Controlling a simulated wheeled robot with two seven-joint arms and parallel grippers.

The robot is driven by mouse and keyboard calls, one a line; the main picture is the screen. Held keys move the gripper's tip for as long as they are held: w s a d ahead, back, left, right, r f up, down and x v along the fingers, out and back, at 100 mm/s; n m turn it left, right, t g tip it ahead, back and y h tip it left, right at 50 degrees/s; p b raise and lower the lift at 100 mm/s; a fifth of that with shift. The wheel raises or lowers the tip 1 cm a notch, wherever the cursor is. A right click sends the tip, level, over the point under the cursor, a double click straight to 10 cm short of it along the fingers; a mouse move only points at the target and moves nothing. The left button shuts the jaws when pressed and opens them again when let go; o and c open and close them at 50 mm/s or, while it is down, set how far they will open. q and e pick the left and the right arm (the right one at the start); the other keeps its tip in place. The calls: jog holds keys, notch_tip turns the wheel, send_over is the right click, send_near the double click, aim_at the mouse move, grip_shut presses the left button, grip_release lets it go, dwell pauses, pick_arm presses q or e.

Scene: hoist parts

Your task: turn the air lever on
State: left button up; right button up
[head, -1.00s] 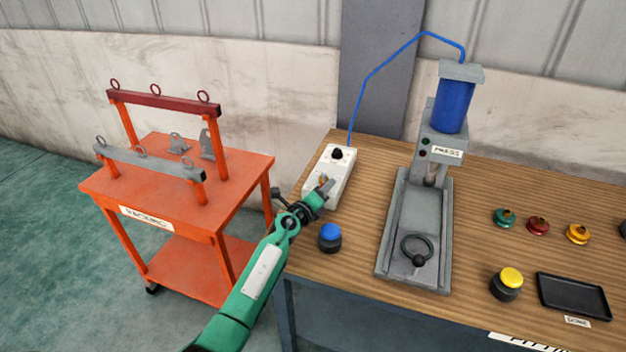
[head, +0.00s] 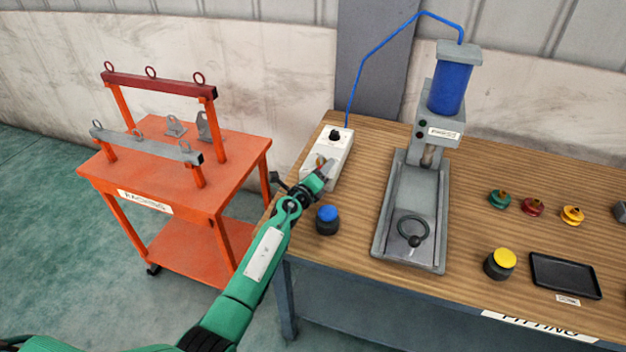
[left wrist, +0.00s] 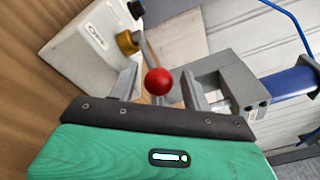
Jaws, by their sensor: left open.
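The air valve box (head: 340,146) is white with a black knob on top and stands at the left end of the wooden bench. In the left wrist view the box (left wrist: 75,45) carries a brass hub (left wrist: 128,42) with a grey lever ending in a red ball (left wrist: 158,81). My left gripper (head: 327,172) is at the front of the box and hides much of the lever in the head view. In the left wrist view its open fingers (left wrist: 162,88) stand on either side of the red ball. Contact cannot be told. My right gripper is not in view.
A blue hose (head: 362,70) runs from the box to the press (head: 440,130). A blue button (head: 327,214) stands just in front of my left gripper. An orange cart (head: 230,150) stands left. Several coloured parts, a yellow button (head: 500,258) and a black tray (head: 565,258) are right.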

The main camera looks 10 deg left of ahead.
pick_arm(q)
jog(key=p+v, duration=0.2)
jog(key=v, duration=1)
jog(key=shift+s+a, duration=0.2)
jog(key=shift+s, duration=0.5)
jog(key=shift+c, duration=0.4)
